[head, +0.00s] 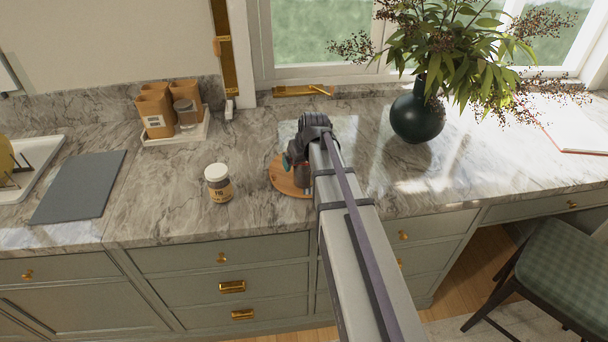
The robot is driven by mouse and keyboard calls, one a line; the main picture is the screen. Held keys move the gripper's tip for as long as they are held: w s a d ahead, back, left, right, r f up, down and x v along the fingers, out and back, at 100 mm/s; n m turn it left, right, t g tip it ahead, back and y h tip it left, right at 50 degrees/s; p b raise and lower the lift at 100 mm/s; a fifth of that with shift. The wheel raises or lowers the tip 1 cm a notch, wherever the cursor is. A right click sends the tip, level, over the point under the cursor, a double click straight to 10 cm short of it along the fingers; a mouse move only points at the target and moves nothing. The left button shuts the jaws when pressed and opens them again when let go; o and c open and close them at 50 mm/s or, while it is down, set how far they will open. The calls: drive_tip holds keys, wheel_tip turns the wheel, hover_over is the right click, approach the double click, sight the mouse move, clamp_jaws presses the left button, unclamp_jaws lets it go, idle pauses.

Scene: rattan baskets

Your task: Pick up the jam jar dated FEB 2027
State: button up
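A jar (219,183) with a white lid, dark contents and a tan label stands upright on the marble counter, left of the round wooden board. Its label has dark print too small to read surely, so I cannot tell its date. My gripper (298,176) is over the round wooden board (280,182), to the right of the jar and apart from it. My arm covers much of the gripper and board. I cannot make out the fingers, or whether anything is between them.
A white tray (176,137) at the back holds wooden containers (155,112) and a small glass jar (186,113). A grey mat (80,187) lies at left. A dark vase (416,113) with leafy branches stands right of my arm. The counter around the white-lidded jar is clear.

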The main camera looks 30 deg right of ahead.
drive_tip(key=c, duration=1.2)
drive_tip(key=shift+r, duration=0.1)
